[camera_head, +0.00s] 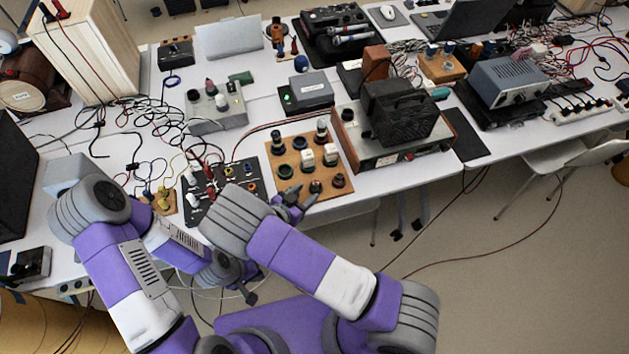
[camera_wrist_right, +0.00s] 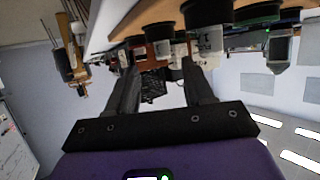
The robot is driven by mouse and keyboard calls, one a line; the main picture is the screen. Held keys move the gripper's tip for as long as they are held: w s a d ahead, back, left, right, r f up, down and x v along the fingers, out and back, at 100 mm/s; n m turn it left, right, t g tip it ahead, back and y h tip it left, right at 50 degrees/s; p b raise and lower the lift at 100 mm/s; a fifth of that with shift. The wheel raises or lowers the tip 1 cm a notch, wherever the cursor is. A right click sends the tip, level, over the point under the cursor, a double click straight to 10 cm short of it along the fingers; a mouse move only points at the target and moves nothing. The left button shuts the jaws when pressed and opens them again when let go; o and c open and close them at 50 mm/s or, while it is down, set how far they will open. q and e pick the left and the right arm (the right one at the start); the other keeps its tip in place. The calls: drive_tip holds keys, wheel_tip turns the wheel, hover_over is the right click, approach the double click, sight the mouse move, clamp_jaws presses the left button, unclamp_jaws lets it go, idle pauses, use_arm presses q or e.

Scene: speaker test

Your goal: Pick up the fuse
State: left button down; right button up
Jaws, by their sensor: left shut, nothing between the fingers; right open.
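A brown wooden board (camera_head: 294,158) at the table's front edge holds several dark round parts and white block-like parts (camera_head: 307,158). I cannot tell for sure which of these is the fuse. My right gripper (camera_head: 291,197) is open at the board's front edge, its fingers close to the front row of parts. In the right wrist view, the scene is upside down; the open fingers (camera_wrist_right: 160,78) have nothing held between them, with board parts (camera_wrist_right: 160,45) beyond their tips. My left gripper (camera_head: 248,292) is shut and empty, low in front of the table.
A black panel (camera_head: 225,178) with knobs and cables lies left of the board. A grey knob box (camera_head: 217,108) stands behind it. A large device (camera_head: 395,150) stands to the right. Loose cables cover the table's left part. A chair (camera_head: 572,158) stands at right.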

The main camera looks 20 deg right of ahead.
sight(315, 183)
drive_tip(key=x, duration=0.5)
drive_tip(key=shift+w+d+r, duration=0.1)
drive_tip(key=shift+w, duration=0.2)
clamp_jaws()
